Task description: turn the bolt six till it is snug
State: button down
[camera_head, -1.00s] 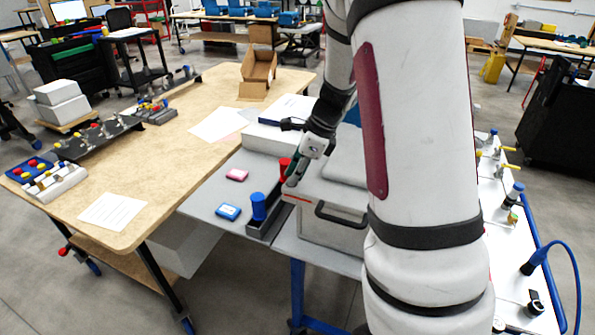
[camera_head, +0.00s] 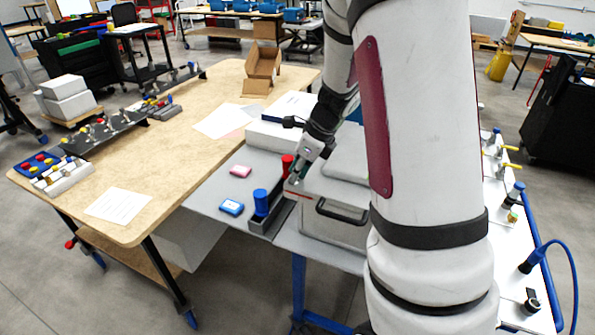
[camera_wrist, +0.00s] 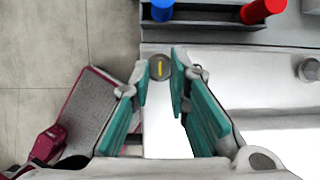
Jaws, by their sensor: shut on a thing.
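In the wrist view my gripper (camera_wrist: 160,72) has its teal-padded fingers shut on a round grey bolt head with a yellow mark, which I take as bolt six (camera_wrist: 159,66). The bolt sits near the corner of the light grey analyser case (camera_wrist: 265,95). In the head view my gripper (camera_head: 296,178) reaches down to the near left top of the analyser case (camera_head: 335,238). The bolt is too small to make out there. How deep the bolt sits is hidden.
A dark tray (camera_head: 268,229) holding a blue cylinder (camera_head: 261,202) and a red cylinder (camera_head: 287,166) stands close beside the case. Another grey bolt head (camera_wrist: 309,69) shows right.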

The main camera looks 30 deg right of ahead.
jog(key=c, duration=1.5)
grip_release()
jog(key=shift+r, duration=0.15)
jog(key=v, duration=1.1)
jog(key=shift+s+d+r, duration=0.15)
jog(key=shift+s+r, duration=0.05)
jog(key=shift+r, duration=0.15)
jog(key=s+a+r+n, duration=0.3)
jog(key=s+a+n, duration=0.2)
jog(key=n, duration=0.4)
jog(key=s+a+r+n+t+h, duration=0.1)
jog(key=s+a+r+n, duration=0.2)
jog(key=s+a+n, duration=0.3)
jog(key=s+a+r+n+t+h, duration=0.1)
jog(key=s+a+r+n, duration=0.2)
jog(key=n, duration=1.1)
jog(key=shift+s+a, duration=0.45)
jog(key=shift+s, duration=0.45)
jog(key=shift+s+a, duration=0.5)
jog(key=shift+s, duration=0.4)
jog(key=shift+s+a, duration=0.45)
jog(key=shift+s, duration=0.4)
